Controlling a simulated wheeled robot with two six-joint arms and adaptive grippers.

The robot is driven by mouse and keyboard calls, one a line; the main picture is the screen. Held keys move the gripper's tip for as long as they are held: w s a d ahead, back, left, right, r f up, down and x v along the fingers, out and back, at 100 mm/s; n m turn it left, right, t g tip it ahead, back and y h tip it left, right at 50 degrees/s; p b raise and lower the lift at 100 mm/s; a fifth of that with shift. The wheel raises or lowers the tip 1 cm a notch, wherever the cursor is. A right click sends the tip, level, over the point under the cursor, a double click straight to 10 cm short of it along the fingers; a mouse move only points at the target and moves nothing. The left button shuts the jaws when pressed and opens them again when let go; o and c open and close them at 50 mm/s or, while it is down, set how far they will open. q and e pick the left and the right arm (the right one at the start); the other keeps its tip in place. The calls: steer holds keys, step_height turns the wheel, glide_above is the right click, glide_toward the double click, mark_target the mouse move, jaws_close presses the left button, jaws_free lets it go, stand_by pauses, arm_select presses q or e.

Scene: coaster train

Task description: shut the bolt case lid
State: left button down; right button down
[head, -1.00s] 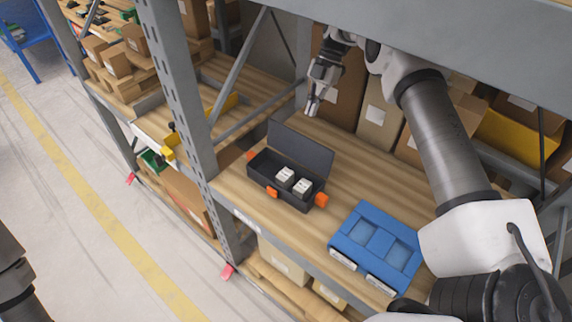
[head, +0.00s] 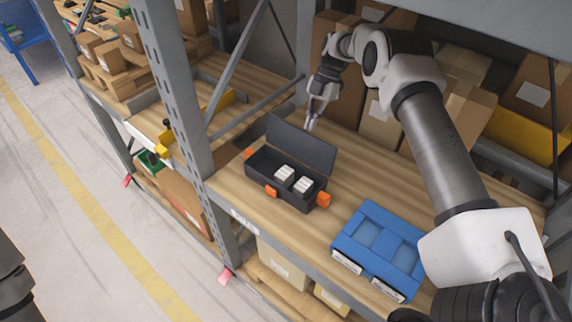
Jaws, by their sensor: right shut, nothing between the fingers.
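The bolt case is a dark case (head: 262,168) with orange latches, standing on the wooden shelf. Its dark lid (head: 300,146) is open and stands up along the back edge. Two pale boxes (head: 294,180) sit inside toward the right, and the left part of the case looks empty. My right gripper (head: 311,126) is shut and empty, pointing down just behind the upper edge of the lid. I cannot tell whether it touches the lid. My left gripper is not in view.
A blue tray (head: 388,240) lies on the shelf right of the case. Cardboard boxes (head: 380,124) stand behind my right gripper. A grey upright post (head: 172,85) rises left of the case. Bare shelf lies between case and tray.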

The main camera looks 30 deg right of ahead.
steer(key=shift+s+a+r, duration=0.1)
steer(key=shift+s+a, duration=0.15)
steer(key=shift+a, duration=0.25)
steer(key=shift+a, duration=0.1)
steer(key=shift+s+a+p, duration=0.4)
steer(key=shift+a+p, duration=0.1)
steer(key=shift+a, duration=0.25)
